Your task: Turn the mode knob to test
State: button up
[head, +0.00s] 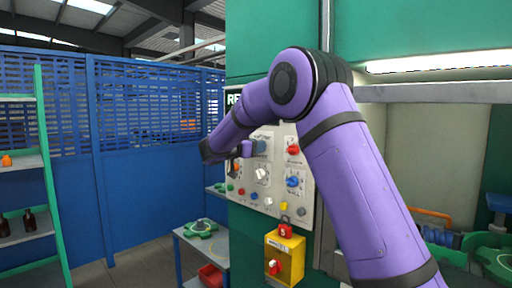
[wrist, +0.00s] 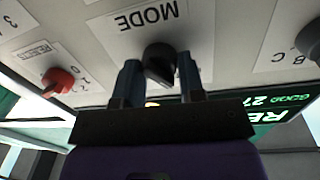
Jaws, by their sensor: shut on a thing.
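The black mode knob (wrist: 158,62) sits on the pale control panel under the label MODE, which appears upside down in the wrist view. My gripper (wrist: 159,68) has one finger on each side of the knob and is shut on it. In the head view my gripper (head: 258,148) is at the upper left part of the control panel (head: 275,137), and it hides the knob there. The knob's pointer and its position marks are too dark or covered to read.
A red knob (wrist: 58,80) and another black knob (wrist: 310,38) flank the mode knob. A yellow box (head: 290,262) juts out below. A low table (head: 185,238) stands left.

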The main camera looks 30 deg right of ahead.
jog(key=m, duration=0.6)
jog(key=shift+s+y, duration=0.1)
jog(key=shift+y, duration=0.2)
dwell(0.4)
jog(key=o, duration=0.9)
jog(key=shift+a, duration=0.1)
jog(key=v, duration=1)
jog(key=shift+s+a, duration=0.15)
jog(key=shift+a, duration=0.1)
